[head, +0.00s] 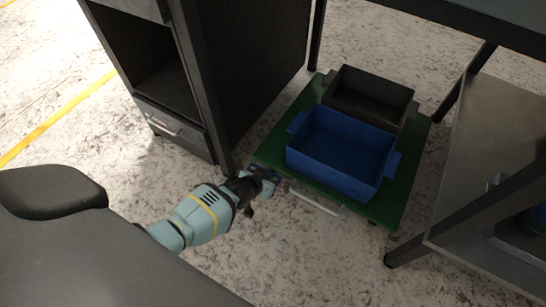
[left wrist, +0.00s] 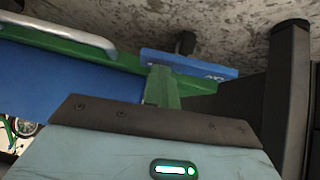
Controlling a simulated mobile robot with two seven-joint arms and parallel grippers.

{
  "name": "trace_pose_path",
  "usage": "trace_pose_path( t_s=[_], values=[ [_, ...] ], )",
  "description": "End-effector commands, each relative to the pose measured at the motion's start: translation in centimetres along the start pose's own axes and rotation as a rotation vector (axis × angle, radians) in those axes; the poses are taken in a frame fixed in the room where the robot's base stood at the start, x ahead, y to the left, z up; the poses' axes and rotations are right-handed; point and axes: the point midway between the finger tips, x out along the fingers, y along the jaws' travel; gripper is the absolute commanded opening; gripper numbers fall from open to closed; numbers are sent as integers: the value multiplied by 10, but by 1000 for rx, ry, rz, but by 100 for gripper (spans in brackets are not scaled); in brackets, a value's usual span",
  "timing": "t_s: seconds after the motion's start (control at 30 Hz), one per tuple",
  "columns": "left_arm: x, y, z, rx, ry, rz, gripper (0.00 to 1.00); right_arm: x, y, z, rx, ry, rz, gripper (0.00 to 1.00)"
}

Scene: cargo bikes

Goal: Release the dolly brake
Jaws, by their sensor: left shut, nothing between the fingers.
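The green dolly (head: 407,190) stands under the table with a silver handle (head: 316,201) on its near edge. My left gripper (head: 264,183) is shut and empty at the dolly's near left corner, beside the dark cabinet. In the left wrist view, a blue bar with small white marks (left wrist: 205,66) sits at the dolly's edge, just beyond the gripper; it may be the brake pedal. A dark caster-like part (left wrist: 187,42) shows behind it. The silver handle also shows at upper left (left wrist: 75,38). I cannot tell whether the fingertips touch the bar. My right gripper is not in view.
A blue tray (head: 383,180) and a dark bin (head: 408,108) sit on the dolly. The dark cabinet (head: 255,70) stands close on the left. A table leg (head: 412,247) and metal shelf (head: 480,170) stand on the right. The floor in front is clear.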

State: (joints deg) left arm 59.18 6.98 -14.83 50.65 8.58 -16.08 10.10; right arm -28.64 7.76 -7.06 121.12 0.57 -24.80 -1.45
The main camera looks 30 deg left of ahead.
Motion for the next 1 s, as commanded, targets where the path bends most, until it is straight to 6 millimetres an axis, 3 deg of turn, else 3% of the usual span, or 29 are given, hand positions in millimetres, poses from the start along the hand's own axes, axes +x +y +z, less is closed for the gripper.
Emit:
trace_pose_path(
  t_s=[0.03,1.0],
  values=[
    [5,9,7,-8,-4,6,0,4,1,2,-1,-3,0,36],
    [-2,-6,-1,-3,-2,5,0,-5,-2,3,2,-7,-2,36]
  ],
)
